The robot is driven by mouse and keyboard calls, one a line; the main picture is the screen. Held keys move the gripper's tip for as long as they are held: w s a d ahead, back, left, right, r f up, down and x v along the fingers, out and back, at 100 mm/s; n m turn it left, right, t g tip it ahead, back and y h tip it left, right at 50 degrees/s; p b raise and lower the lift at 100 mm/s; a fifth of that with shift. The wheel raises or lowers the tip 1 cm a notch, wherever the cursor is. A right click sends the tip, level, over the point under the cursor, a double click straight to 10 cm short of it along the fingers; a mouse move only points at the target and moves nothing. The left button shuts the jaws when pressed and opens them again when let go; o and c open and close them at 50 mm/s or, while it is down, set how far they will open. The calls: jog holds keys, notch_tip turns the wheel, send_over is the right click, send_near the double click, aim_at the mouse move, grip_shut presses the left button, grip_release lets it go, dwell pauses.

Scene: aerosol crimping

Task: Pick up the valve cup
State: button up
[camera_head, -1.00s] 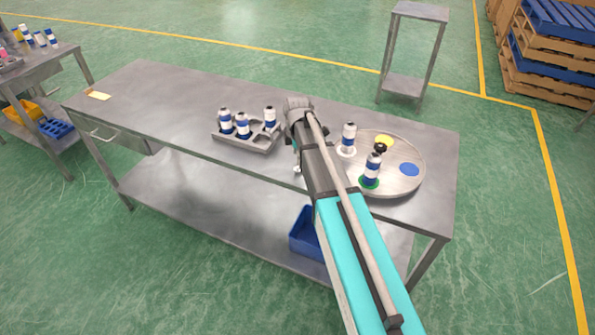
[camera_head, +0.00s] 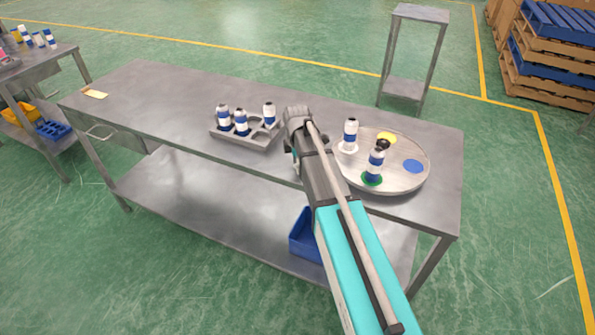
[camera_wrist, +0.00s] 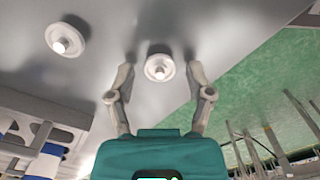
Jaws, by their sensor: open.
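Two small round pale valve cups lie on the grey steel tabletop in the wrist view. One valve cup (camera_wrist: 159,67) lies between the fingers of my gripper (camera_wrist: 160,72), with a gap on both sides. My gripper is open and empty. The other valve cup (camera_wrist: 66,38) lies up and to the left, outside the fingers. In the head view my arm hides the fingers and I cannot make out the cups.
A grey tray (camera_head: 218,131) with several blue-and-white cans stands left of my arm; its cans also show in the wrist view. A round turntable (camera_head: 407,181) with two cans stands at right. The table's left half (camera_head: 150,100) is mostly clear.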

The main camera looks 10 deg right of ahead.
jog(key=shift+c, duration=0.3)
dwell(0.4)
jog(key=c, duration=0.5)
